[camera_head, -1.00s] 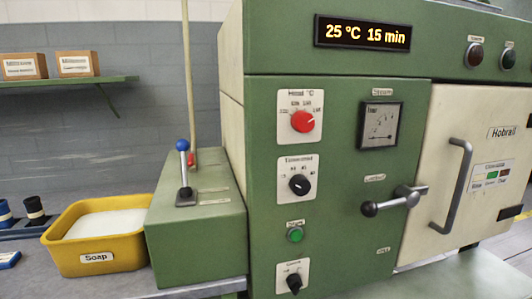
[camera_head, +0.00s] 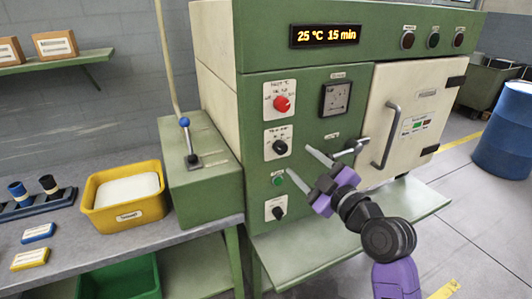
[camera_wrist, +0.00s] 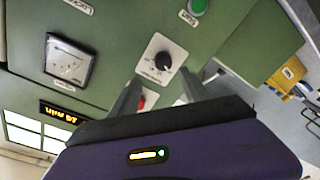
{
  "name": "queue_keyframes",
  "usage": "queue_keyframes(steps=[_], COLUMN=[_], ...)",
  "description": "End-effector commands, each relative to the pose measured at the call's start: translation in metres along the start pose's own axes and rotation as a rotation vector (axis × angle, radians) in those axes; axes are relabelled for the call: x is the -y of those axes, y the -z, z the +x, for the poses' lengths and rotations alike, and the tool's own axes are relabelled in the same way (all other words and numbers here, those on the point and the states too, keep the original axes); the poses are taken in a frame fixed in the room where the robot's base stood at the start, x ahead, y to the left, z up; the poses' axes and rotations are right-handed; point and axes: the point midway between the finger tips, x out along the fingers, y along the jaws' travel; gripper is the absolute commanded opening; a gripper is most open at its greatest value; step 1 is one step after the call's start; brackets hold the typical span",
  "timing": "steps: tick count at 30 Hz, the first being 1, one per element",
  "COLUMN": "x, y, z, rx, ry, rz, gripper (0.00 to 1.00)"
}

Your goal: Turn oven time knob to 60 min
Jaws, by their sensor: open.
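The green oven (camera_head: 320,190) has a column of controls on its front. A red knob (camera_head: 282,104) is at the top, with a black knob (camera_head: 280,147) on a white scale plate below it. The plate's label is too small to read. The display (camera_head: 325,36) reads 25 °C 15 min. My gripper (camera_head: 298,161) is open, its two fingers pointing at the panel just right of the black knob and the green button (camera_head: 278,180). In the wrist view, the black knob (camera_wrist: 162,60) appears just beyond the fingertips, in the gap between them, apparently untouched. The red knob (camera_wrist: 143,100) is partly hidden.
A lever handle (camera_head: 352,146) and the door handle (camera_head: 386,135) stick out right of my gripper. A lower black knob (camera_head: 278,213) is beneath. A yellow soap bin (camera_head: 124,212) and a blue-topped lever (camera_head: 187,140) stand to the left.

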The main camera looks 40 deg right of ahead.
Motion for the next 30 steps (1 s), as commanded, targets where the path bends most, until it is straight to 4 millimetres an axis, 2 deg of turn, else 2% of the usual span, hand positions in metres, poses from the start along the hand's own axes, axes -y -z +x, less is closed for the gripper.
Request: queue_keyframes(steps=[5, 8, 15, 21, 30], x=[0.006, 0.005, 0.005, 0.006, 0.007], y=[-0.001, 0.000, 0.000, 0.000, -0.001], z=[0.002, 0.011, 0.048, 0.071, 0.078], rx=[0.004, 0.003, 0.004, 0.004, 0.005], ry=[0.024, 0.024, 0.023, 0.022, 0.022], rz=[-0.070, -0.075, -0.073, -0.073, -0.074], gripper=[0.55, 0.55, 0.55, 0.55, 0.55])
